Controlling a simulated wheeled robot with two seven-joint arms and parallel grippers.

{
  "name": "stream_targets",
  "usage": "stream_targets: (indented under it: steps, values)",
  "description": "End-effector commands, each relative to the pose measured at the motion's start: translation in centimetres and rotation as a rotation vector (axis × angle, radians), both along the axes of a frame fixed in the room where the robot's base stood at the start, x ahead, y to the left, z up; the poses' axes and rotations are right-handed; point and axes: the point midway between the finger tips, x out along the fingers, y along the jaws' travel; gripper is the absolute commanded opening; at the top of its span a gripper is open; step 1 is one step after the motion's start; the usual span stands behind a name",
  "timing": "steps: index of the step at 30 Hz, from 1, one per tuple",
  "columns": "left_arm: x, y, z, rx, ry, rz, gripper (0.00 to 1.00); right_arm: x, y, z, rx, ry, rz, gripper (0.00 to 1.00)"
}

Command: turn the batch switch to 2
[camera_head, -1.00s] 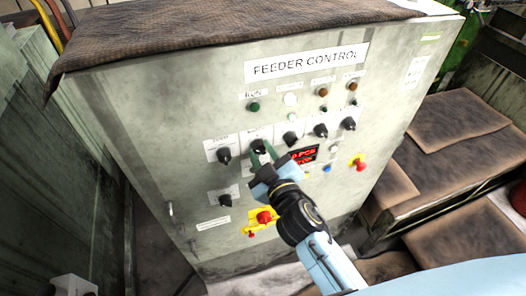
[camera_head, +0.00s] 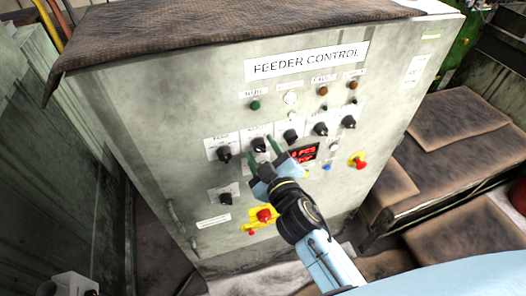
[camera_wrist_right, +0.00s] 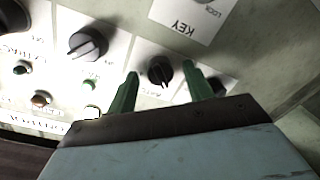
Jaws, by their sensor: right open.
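The batch switch appears to be the black rotary knob (camera_head: 259,145) on the pale panel face, second from the left in its row; its small label is too blurred to read surely. My right gripper (camera_head: 264,155) is open, its green fingers pointing at the panel just below and right of this knob. In the right wrist view the knob (camera_wrist_right: 160,71) shows between the two spread fingertips (camera_wrist_right: 162,82), with gaps on both sides and no visible contact. Its setting cannot be read. My left gripper does not show clearly.
Neighbouring black knobs (camera_head: 224,154) (camera_head: 290,137) sit close on either side. A red lit display (camera_head: 303,153) is right of the gripper. A red button on yellow (camera_head: 264,215) is below, another red button (camera_head: 358,160) at right. A brown cloth (camera_head: 200,30) covers the cabinet top.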

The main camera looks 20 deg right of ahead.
Motion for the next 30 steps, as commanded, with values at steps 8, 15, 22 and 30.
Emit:
stream_targets:
  steps: [8, 15, 22, 30]
  values:
    - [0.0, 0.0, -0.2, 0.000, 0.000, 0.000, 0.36, -0.9, -0.1, -0.2, 0.001, 0.004, 0.000, 0.51]
    - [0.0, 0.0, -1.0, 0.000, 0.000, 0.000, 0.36, -5.2, -0.4, -0.1, 0.003, 0.005, 0.000, 0.51]
    - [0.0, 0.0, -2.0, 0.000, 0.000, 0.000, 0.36, -9.7, -0.8, 0.1, 0.002, 0.005, -0.001, 0.51]
    - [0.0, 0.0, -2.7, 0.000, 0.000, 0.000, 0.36, -12.8, -1.0, 0.4, 0.001, 0.002, 0.000, 0.51]
